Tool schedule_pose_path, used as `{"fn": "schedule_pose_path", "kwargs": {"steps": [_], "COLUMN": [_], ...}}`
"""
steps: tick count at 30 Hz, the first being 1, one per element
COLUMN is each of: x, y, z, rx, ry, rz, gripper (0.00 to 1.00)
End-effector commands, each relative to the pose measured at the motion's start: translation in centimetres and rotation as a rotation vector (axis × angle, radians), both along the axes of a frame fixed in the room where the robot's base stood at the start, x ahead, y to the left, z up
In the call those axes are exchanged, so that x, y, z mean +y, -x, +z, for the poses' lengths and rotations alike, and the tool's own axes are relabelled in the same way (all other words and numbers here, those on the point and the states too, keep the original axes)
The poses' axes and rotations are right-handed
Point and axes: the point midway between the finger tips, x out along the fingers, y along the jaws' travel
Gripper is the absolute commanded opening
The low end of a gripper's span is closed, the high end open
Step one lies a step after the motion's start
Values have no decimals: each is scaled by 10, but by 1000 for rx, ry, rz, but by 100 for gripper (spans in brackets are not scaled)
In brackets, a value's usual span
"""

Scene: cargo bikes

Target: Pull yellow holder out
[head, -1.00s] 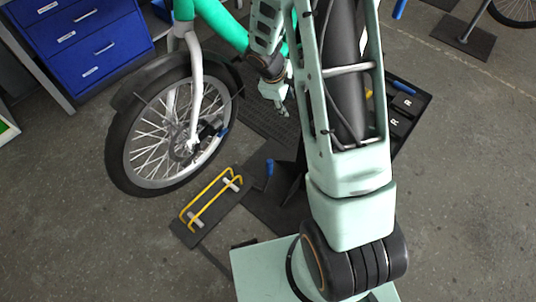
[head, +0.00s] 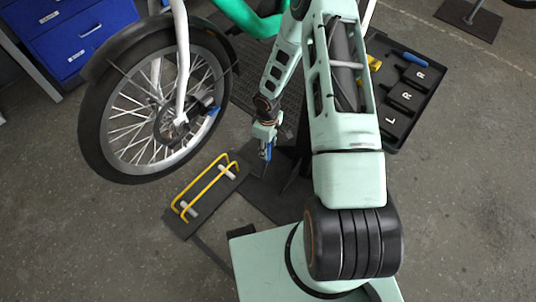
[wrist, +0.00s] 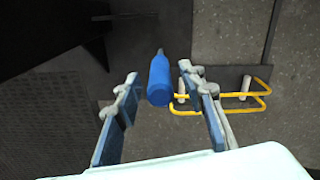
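The yellow holder (head: 204,187) is a bent yellow wire frame with pale cylinders, on a dark plate (head: 182,229) on the floor beside the bike's front wheel. It also shows at the right of the wrist view (wrist: 259,98), outside my fingers. My gripper (head: 266,147) points down, up and to the right of the holder in the head view. In the wrist view my gripper (wrist: 158,75) is open, fingers well apart. A blue handle (wrist: 159,82) shows between the fingers, with gaps on both sides. I cannot tell how far below the fingertips it lies.
The bike's front wheel (head: 150,105) stands left of the holder. A black tray (head: 425,100) with marked slots lies at the right, holding a blue-handled item (head: 415,59). Blue drawers (head: 75,30) stand at the back left. Floor left of the plate is clear.

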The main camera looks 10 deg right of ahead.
Motion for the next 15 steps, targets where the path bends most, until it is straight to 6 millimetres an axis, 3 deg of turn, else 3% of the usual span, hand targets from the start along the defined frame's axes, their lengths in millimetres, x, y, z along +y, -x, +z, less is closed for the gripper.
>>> {"fn": "schedule_pose_path", "kwargs": {"steps": [1, 6, 15], "x": [0, 0, 0], "y": [0, 0, 0], "z": [-13, -33, -41], "rx": [1, 0, -2], "ry": [-1, 1, 1], "rz": [2, 1, 2], "gripper": [37, 37, 37]}}
